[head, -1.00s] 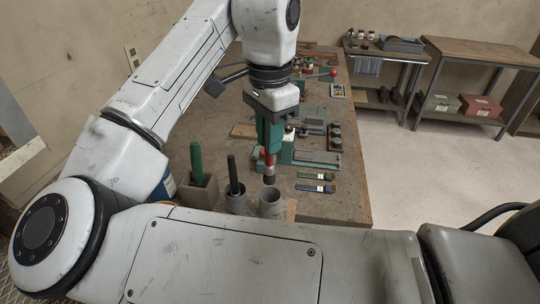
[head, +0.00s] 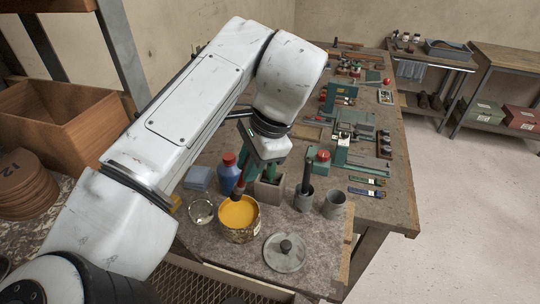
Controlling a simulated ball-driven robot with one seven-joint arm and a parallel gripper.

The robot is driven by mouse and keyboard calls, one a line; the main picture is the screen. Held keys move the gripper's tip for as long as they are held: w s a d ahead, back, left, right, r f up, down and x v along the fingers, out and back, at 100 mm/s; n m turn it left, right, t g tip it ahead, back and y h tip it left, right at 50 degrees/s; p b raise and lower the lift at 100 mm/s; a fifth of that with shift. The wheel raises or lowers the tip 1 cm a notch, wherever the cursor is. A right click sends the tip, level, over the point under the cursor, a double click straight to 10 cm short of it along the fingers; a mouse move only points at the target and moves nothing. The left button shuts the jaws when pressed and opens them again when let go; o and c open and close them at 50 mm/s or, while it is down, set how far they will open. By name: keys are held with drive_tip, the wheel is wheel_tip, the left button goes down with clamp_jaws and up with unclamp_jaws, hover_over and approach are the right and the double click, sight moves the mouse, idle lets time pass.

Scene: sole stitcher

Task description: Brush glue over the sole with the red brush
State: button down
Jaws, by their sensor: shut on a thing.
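My gripper (head: 246,168), with teal fingers, is partly hidden by its wrist. It is shut on the red brush (head: 238,187), which hangs tip down over an open can of yellow-orange glue (head: 238,219). The brush's lower end is at the glue surface; I cannot tell how deep it reaches. The can stands on the near bench top. I cannot make out a sole clearly in this view.
A square holder (head: 269,191), two grey cups (head: 305,199) and a round lid (head: 285,252) stand right. Green machines (head: 340,96) fill the bench behind.

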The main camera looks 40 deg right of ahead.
wheel_tip(320, 180, down, 6)
drive_tip(key=b, duration=0.4)
drive_tip(key=shift+b, duration=0.4)
drive_tip(key=shift+f, duration=0.55)
idle(2.3)
drive_tip(key=shift+r+p, duration=3.05)
drive_tip(key=shift+r, duration=0.55)
drive_tip(key=shift+f, duration=0.1)
